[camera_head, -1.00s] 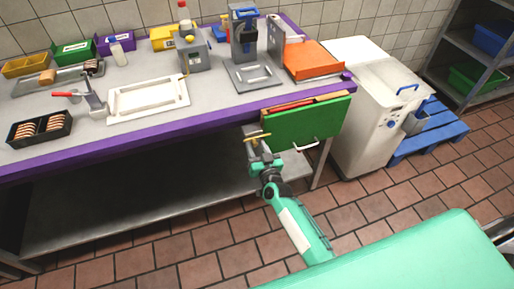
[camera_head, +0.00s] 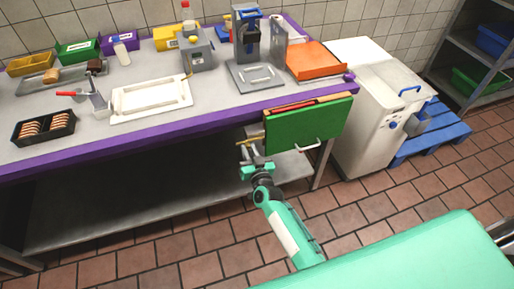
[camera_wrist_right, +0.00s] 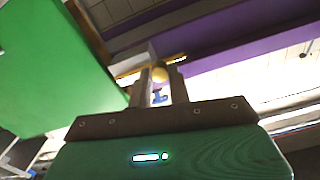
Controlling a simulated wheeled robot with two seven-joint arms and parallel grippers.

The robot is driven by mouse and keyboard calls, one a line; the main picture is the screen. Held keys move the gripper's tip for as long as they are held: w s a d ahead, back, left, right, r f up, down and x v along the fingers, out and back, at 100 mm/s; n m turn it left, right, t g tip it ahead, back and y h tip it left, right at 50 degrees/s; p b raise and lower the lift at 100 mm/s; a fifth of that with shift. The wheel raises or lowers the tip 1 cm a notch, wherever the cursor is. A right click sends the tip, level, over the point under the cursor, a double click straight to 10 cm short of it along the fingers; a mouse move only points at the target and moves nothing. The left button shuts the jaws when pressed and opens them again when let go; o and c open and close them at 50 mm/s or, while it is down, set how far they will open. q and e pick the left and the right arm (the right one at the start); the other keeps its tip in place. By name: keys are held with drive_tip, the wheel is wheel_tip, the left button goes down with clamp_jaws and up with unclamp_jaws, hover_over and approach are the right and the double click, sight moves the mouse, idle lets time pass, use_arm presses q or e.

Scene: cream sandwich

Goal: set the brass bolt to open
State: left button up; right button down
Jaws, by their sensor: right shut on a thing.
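The brass bolt (camera_head: 255,139) shows as a thin yellow rod at the left edge of the green front panel (camera_head: 308,124), below the table edge. My right gripper (camera_head: 250,152) is at the bolt from below. In the right wrist view, the round brass end of the bolt (camera_wrist_right: 160,74) sits between the two fingertips, which are shut on it. The fingers hide part of the bolt, and its far end is hard to make out. My left gripper is not in view.
The purple table edge (camera_head: 190,125) runs above my gripper. A white machine (camera_head: 375,110) stands to the right. The floor in front is clear.

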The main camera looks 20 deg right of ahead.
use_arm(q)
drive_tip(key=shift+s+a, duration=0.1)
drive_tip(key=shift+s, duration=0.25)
use_arm(e)
drive_tip(key=shift+a, duration=0.15)
drive_tip(key=c, duration=1.3)
unclamp_jaws()
drive_tip(key=shift+a, duration=0.15)
use_arm(q)
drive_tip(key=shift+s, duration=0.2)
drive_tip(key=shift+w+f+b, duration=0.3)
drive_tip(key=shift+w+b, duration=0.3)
drive_tip(key=shift+b, duration=0.05)
use_arm(e)
drive_tip(key=s, duration=1.3)
drive_tip(key=shift+s+d, duration=0.25)
drive_tip(key=shift+s, duration=0.15)
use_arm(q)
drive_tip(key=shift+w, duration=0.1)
